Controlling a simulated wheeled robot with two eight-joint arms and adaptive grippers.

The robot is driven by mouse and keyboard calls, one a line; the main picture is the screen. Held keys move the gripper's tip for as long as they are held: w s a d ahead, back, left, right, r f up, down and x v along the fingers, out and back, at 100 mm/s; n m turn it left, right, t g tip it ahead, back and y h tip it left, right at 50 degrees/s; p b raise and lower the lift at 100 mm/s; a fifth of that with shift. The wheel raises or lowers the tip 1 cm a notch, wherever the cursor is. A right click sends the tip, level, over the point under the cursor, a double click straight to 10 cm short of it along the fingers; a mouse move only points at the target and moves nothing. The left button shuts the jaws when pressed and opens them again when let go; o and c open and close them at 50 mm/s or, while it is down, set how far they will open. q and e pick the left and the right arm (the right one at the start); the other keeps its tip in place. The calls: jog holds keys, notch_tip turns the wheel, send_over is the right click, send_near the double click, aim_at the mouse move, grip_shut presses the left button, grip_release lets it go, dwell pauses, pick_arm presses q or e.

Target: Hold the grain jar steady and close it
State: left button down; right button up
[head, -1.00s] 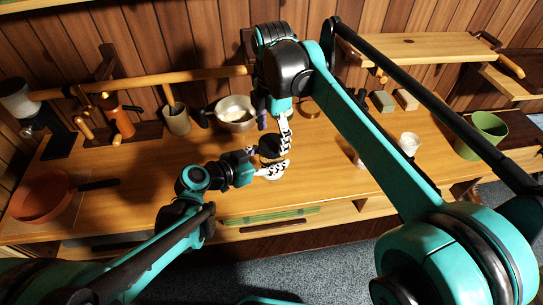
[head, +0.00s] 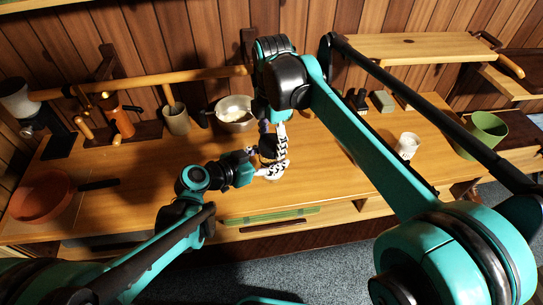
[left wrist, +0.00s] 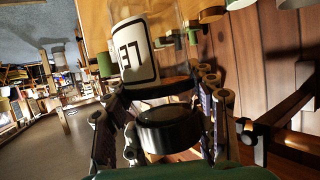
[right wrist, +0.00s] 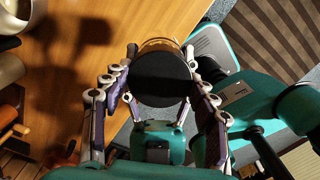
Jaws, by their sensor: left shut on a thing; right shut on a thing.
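The grain jar (left wrist: 136,54) is clear with a white label marked 37; it shows between the fingers of my left gripper (left wrist: 160,92), which is shut on it. In the head view my left gripper (head: 266,172) reaches it from the left, low over the table. My right gripper (right wrist: 155,88) is shut on a round black lid (right wrist: 160,80), with a golden edge showing just behind it. In the head view my right gripper (head: 274,150) comes down from above, directly over the left one. The fingers hide most of the jar there; I cannot tell whether the lid is seated.
A metal pot (head: 235,112) and a beige cup (head: 176,120) stand behind on the table. A white cup (head: 407,145) and a green pot (head: 486,132) are at right. A reddish pan (head: 42,196) is at left. The table's middle left is clear.

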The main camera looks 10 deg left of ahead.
jog(key=m, duration=0.7)
jog(key=shift+m, duration=0.4)
jog(key=m, duration=0.4)
jog(key=shift+m, duration=0.4)
jog(key=m, duration=0.4)
jog(key=shift+f, duration=0.1)
jog(key=m, duration=1.7)
jog(key=o, duration=1.4)
jog(key=shift+c, duration=0.2)
